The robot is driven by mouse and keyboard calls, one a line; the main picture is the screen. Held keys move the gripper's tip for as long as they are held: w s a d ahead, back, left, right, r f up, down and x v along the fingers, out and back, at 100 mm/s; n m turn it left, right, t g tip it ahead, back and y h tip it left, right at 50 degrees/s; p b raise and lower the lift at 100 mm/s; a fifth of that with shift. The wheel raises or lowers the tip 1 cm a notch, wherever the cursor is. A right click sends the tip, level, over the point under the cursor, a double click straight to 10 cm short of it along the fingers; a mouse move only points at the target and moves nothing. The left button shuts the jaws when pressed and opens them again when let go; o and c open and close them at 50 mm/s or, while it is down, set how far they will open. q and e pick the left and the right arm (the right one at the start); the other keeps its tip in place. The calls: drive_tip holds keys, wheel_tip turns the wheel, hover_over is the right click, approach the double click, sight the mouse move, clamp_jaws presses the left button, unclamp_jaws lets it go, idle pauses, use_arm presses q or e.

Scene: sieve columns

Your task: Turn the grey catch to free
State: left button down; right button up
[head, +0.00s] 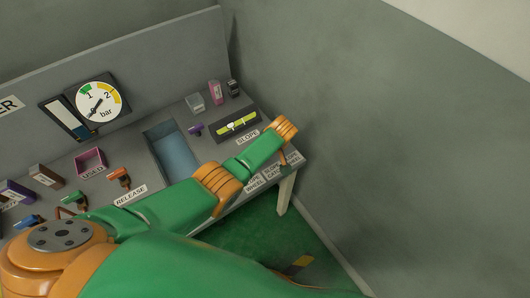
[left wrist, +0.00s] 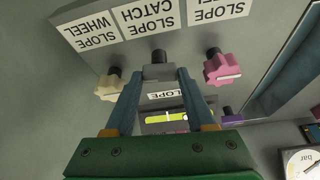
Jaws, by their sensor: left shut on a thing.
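The grey catch (left wrist: 158,71) sits on a short dark stem under the upside-down label SLOPE CATCH (left wrist: 146,16) in the left wrist view. My left gripper (left wrist: 160,75) is shut on it, with one blue finger on each side. A cream knob (left wrist: 108,87) is to the left of the catch and a pink knob (left wrist: 222,69) to the right, both apart from the fingers. In the head view my left arm reaches over the bench to its front right corner; the catch and fingertips are hidden there. My right gripper is not in view.
The yellow SLOPE level (head: 237,125) lies on the bench and also shows in the left wrist view (left wrist: 165,117). A recessed blue bay (head: 175,155), an orange RELEASE handle (head: 119,176) and a round gauge (head: 98,101) are farther left. A wall stands close on the right.

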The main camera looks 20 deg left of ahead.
use_arm(q)
drive_tip(key=shift+w+n+y+b, duration=0.15)
drive_tip(key=shift+n+y+b, duration=0.15)
drive_tip(key=shift+n+b, duration=0.35)
drive_tip(key=shift+r, duration=0.1)
drive_tip(key=shift+c, duration=1.2)
unclamp_jaws()
drive_tip(key=p+v, duration=0.3)
drive_tip(key=v, duration=0.4)
drive_tip(key=shift+p, duration=0.35)
drive_tip(key=shift+w, duration=0.1)
